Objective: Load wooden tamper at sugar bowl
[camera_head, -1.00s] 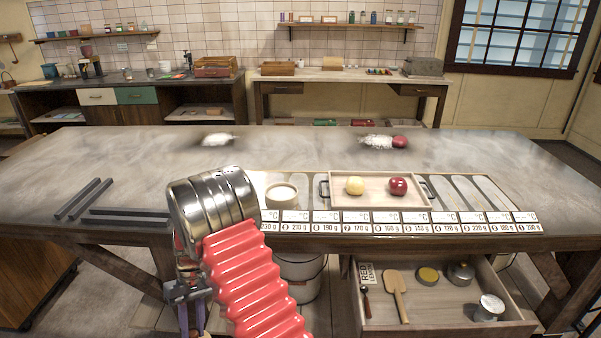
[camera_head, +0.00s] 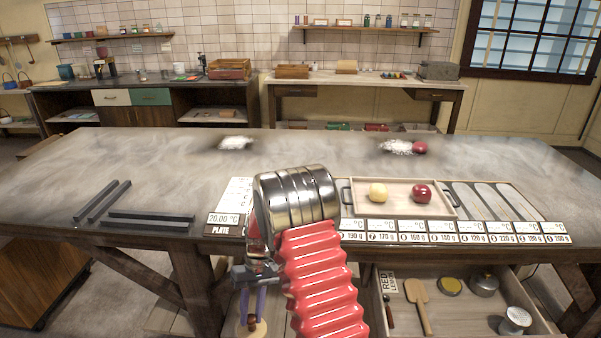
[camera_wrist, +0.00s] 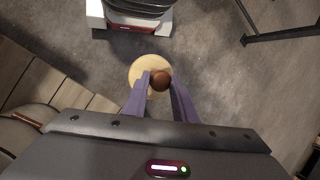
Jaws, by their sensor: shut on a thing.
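My gripper (camera_head: 252,303) hangs low in front of the table's front edge, its purple fingers pointing down. It is shut on the wooden tamper (camera_head: 250,331), which has a pale round wooden base. In the wrist view the tamper's brown knob (camera_wrist: 160,81) sits between the fingertips, with the pale disc (camera_wrist: 147,69) beneath it. The light bowl with white contents, seen earlier left of the tray, is hidden behind my arm now.
A tray (camera_head: 402,211) on the table holds a yellow ball and a red ball. Dark bars (camera_head: 150,218) lie at the left. White powder piles (camera_head: 236,143) lie farther back. An open drawer (camera_head: 455,310) with tools and tins juts out at lower right.

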